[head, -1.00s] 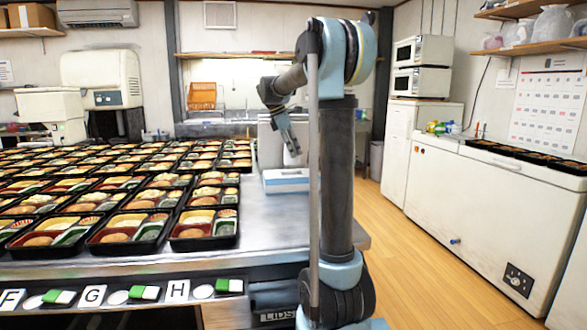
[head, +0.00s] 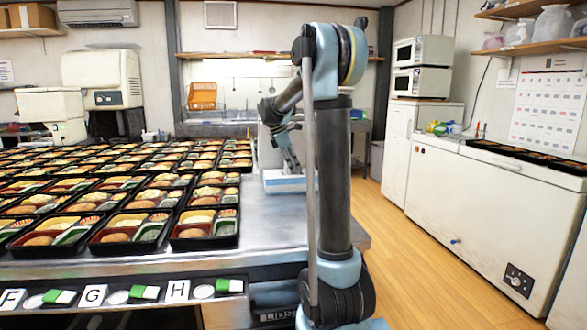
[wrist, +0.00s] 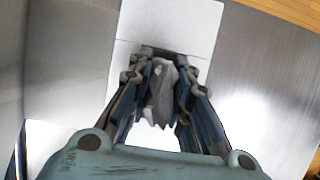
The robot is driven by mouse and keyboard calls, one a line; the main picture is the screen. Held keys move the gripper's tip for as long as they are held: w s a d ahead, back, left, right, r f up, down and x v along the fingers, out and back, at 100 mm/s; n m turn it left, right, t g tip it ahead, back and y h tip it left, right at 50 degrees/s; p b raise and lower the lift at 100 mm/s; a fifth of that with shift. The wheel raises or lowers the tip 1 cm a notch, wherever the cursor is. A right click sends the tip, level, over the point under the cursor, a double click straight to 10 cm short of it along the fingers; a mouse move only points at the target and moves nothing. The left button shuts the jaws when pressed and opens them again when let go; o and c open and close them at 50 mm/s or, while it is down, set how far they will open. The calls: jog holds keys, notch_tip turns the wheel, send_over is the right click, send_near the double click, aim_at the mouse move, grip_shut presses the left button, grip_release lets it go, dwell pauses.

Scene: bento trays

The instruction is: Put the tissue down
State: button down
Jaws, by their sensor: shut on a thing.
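My gripper (wrist: 162,100) is shut on a crumpled white-grey tissue (wrist: 161,88), which shows between the fingers in the wrist view. A white tissue box (wrist: 215,22) with a blue side lies under the fingers in the wrist view. In the head view my gripper (head: 292,163) points down just above the box (head: 284,185), which sits on the steel table (head: 270,225). The tissue cannot be made out in the head view. I cannot tell whether the tissue touches the box.
Many filled bento trays (head: 203,228) cover the table to the left. Bare steel lies in front of the box. A white chest freezer (head: 485,205) stands to the right across the wooden floor.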

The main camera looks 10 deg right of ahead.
jog(key=shift+f, duration=0.1)
jog(key=c, duration=1.5)
grip_release()
jog(key=shift+o, duration=0.2)
jog(key=shift+r, duration=0.2)
jog(key=a, duration=0.8)
jog(key=a+r, duration=0.1)
jog(key=a, duration=0.3)
jog(key=shift+a, duration=0.25)
